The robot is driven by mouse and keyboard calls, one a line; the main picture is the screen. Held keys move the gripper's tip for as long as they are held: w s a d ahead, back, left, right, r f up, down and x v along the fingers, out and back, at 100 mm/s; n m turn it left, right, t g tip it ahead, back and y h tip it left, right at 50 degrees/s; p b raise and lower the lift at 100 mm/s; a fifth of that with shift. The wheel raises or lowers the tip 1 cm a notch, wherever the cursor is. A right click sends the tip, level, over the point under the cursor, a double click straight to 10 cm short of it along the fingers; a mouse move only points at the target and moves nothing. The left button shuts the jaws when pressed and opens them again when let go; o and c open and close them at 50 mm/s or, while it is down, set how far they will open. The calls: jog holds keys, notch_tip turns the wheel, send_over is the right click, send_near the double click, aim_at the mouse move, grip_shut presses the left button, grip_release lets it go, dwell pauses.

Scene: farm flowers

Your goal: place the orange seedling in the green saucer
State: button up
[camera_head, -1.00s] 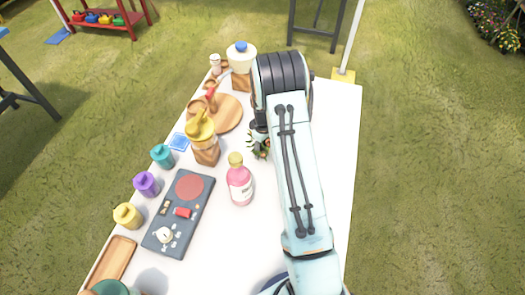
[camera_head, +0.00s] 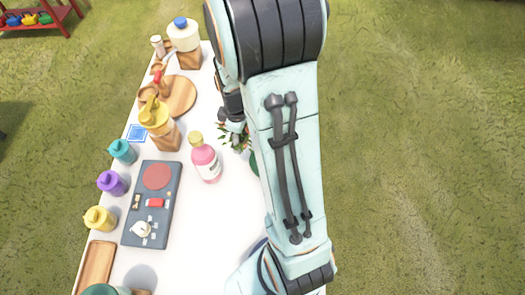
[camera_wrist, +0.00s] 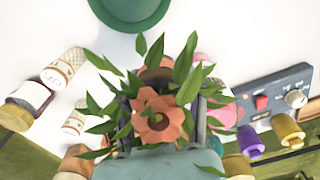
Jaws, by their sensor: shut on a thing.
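The orange seedling (camera_wrist: 158,120), an orange bloom with pointed green leaves, is between the fingers of my gripper (camera_wrist: 163,100) in the wrist view. My gripper is shut on it, though leaves hide where the fingers touch. In the head view, its leaves (camera_head: 237,140) show beside my arm, right of the pink bottle. The green saucer (camera_wrist: 132,14) is at the top of the wrist view, cut by the edge and apart from the bloom in the picture. A small green edge, probably the saucer (camera_head: 254,164), shows beside my arm in the head view.
The pink bottle (camera_head: 206,160) stands close to the seedling. A dark panel (camera_head: 152,203), yellow-topped dispenser (camera_head: 160,124) and several small coloured jars line the table's left side. White tabletop is clear below the bottle. My arm hides the right side.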

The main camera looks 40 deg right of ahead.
jog(key=s+d+f, duration=0.1)
jog(key=d, duration=0.1)
jog(key=s+d+f+m, duration=0.1)
jog(key=s, duration=0.1)
jog(key=s+d+f+m, duration=0.1)
jog(key=d+f, duration=0.1)
jog(key=shift+s+d, duration=0.2)
jog(key=shift+d, duration=0.1)
notch_tip(320, 180, down, 7)
jog(key=shift+d+f, duration=0.1)
jog(key=o, duration=1.1)
jog(key=shift+f, duration=0.1)
